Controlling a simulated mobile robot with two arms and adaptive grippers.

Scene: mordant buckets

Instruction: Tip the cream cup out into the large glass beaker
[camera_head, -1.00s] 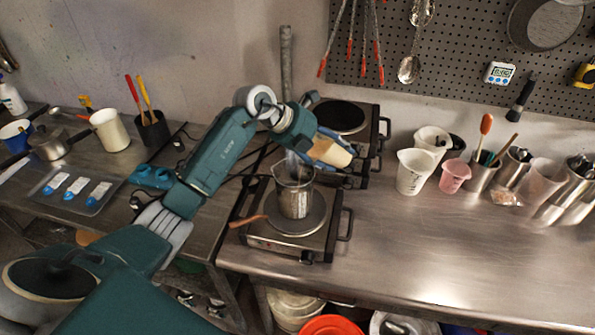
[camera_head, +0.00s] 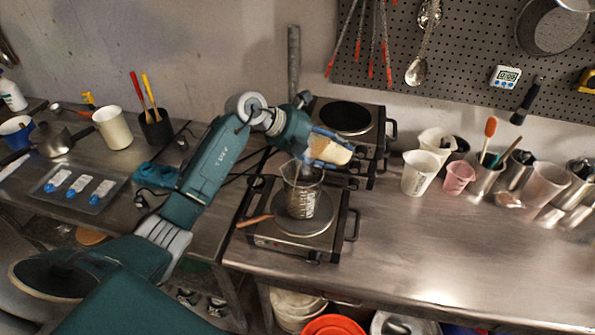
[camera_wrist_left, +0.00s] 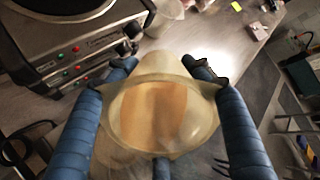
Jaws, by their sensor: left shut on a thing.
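The cream cup (camera_head: 331,149) is held on its side by my left gripper (camera_head: 318,147), just above and slightly right of the large glass beaker (camera_head: 302,193). The beaker stands upright on the front hot plate and is see-through with white markings. The cup is apart from the beaker's rim. I cannot tell whether anything is flowing out. My right gripper is not in view.
The front hot plate (camera_head: 262,236) has a wooden-handled tool (camera_head: 255,220) at its left. A second hot plate (camera_head: 346,117) stands behind. White jugs (camera_head: 418,175), a pink cup (camera_head: 458,178) and utensil holders stand to the right. The front right worktop (camera_head: 440,250) is clear.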

